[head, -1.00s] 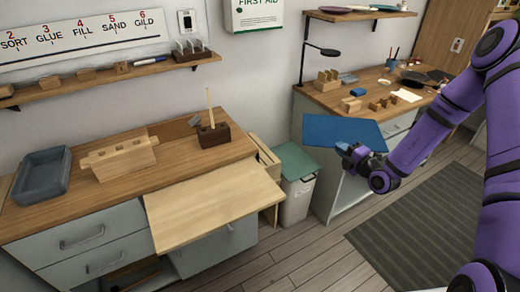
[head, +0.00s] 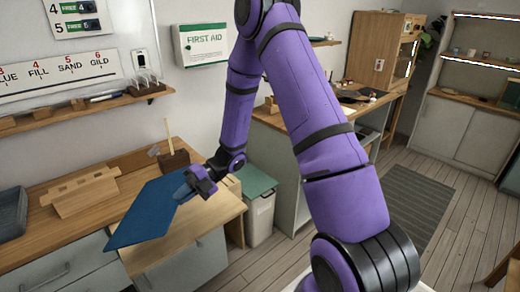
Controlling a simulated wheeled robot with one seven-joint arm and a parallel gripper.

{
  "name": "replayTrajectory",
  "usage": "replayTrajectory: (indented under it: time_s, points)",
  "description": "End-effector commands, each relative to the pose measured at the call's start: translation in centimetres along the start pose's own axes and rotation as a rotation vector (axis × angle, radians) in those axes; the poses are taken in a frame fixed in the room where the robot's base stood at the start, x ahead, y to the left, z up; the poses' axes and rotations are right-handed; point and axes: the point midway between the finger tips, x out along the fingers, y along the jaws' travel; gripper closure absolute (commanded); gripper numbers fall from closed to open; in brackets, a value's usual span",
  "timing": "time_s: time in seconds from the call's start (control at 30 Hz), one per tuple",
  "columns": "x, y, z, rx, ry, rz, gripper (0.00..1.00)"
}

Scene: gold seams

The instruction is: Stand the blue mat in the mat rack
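The blue mat (head: 148,214) is a thin flat sheet held out over the pull-out board of the workbench. My gripper (head: 187,187) is shut on the mat's right edge, with the fingertips partly hidden by the gripper body. The mat looks roughly level; I cannot tell whether it touches the board. A narrow light-wood piece (head: 233,186) stands at the right end of the bench, just right of my gripper and partly hidden by it. It may be the mat rack, but I cannot tell for sure.
A light-wood stepped block (head: 82,192) and a dark tool block (head: 174,160) stand on the bench. A grey tray (head: 10,213) is at far left. A green-lidded bin (head: 258,208) stands right of the bench. Open floor lies around the striped rug (head: 418,200).

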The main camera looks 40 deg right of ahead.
Motion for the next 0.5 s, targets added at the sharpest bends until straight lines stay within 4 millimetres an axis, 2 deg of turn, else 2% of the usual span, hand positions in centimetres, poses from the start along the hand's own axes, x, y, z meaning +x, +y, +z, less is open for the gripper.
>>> replayTrajectory:
  time_s: [0.27, 0.5]
  points:
    - [-0.8, -1.1, -5.8, -0.027, 0.365, -0.330, 1.00]
    - [-4.1, -2.9, -9.6, -0.104, 0.632, -0.675, 1.00]
